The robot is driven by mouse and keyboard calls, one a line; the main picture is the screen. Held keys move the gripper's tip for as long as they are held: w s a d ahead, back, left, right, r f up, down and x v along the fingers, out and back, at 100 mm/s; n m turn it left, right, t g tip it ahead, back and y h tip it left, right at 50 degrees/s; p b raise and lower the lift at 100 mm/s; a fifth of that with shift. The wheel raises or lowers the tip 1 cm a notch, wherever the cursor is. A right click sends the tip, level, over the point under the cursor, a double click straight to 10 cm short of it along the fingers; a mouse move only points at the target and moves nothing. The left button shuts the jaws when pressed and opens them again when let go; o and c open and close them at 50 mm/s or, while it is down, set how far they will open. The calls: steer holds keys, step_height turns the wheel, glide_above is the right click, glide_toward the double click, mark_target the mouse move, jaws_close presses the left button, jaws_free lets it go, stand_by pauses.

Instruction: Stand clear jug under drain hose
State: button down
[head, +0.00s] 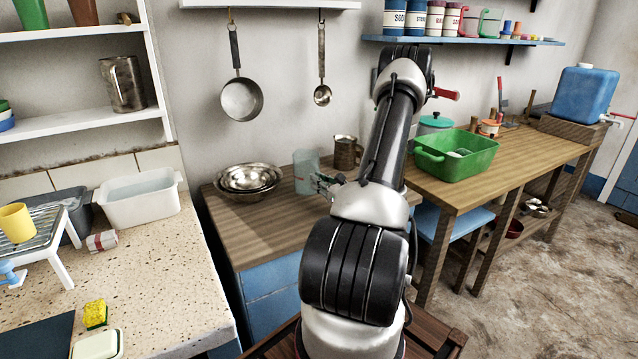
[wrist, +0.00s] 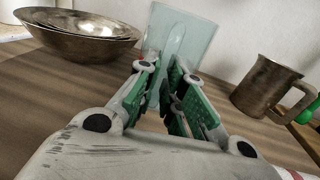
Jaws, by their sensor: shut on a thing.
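The clear jug (head: 306,170) is a pale, see-through vessel standing upright on the brown wooden counter top, between the metal bowls and the metal mug. In the wrist view the jug (wrist: 192,38) is straight ahead, with its handle toward me. My gripper (head: 328,184) is at the jug's near right side; in the wrist view its green-padded fingers (wrist: 163,80) are closed on the handle. I cannot make out a drain hose for certain in either view.
Metal bowls (head: 248,178) stand left of the jug, and a metal mug (head: 347,152) stands close on its right. A green tub (head: 456,158) sits on the right bench, with a blue canister (head: 583,93) beyond. A white basin (head: 139,199) is on the left counter.

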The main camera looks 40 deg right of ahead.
steer(key=c, duration=2)
jaws_free()
steer(key=shift+f, duration=0.15)
steer(key=o, duration=0.5)
steer(key=shift+c, duration=0.2)
